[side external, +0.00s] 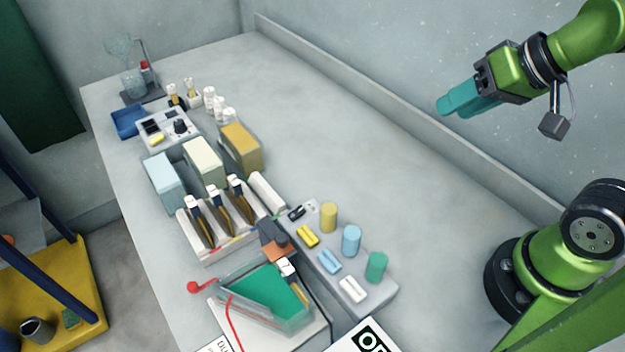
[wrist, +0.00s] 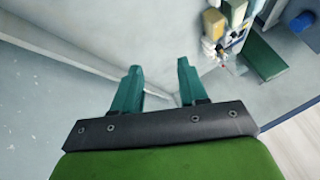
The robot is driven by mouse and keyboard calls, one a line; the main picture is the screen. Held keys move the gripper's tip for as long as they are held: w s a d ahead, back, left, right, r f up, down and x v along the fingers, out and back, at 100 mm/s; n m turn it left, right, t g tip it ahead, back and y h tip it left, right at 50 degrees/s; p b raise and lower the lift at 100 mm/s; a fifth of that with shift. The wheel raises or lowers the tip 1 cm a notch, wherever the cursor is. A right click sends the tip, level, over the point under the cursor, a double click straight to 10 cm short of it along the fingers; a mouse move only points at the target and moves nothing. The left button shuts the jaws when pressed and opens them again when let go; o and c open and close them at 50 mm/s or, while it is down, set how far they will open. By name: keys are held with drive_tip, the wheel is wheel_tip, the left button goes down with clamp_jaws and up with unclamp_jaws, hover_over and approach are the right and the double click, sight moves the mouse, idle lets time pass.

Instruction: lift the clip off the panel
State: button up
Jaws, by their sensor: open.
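A clip (side external: 288,269) with a white top and a dark and gold body sits at the upper right edge of a green panel (side external: 262,295). The panel lies in a clear-walled tray at the front of the bench; I cannot tell how the clip grips it. My gripper (side external: 446,106) is high above the right side of the bench, far from the clip and panel, with teal fingers pointing left. In the wrist view the fingers (wrist: 159,70) stand apart with nothing between them. I cannot make out the clip in the wrist view.
A white rack (side external: 213,252) holds several similar clips behind the panel. A grey board (side external: 378,291) with coloured cylinders and blocks stands right of the tray. Boxes, bottles and a blue tray (side external: 127,121) are farther back. The right side of the bench (side external: 370,165) is clear, bounded by the wall.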

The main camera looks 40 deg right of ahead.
drive_tip(key=shift+o, duration=0.5)
drive_tip(key=shift+a, duration=0.1)
wheel_tip(320, 180, up, 2)
drive_tip(key=n+g+h, duration=0.2)
drive_tip(key=n+g, duration=0.2)
drive_tip(key=g, duration=0.3)
hover_over(282, 236)
wheel_tip(282, 236, down, 16)
drive_tip(key=shift+f, duration=0.25)
drive_tip(key=shift+c, duration=0.5)
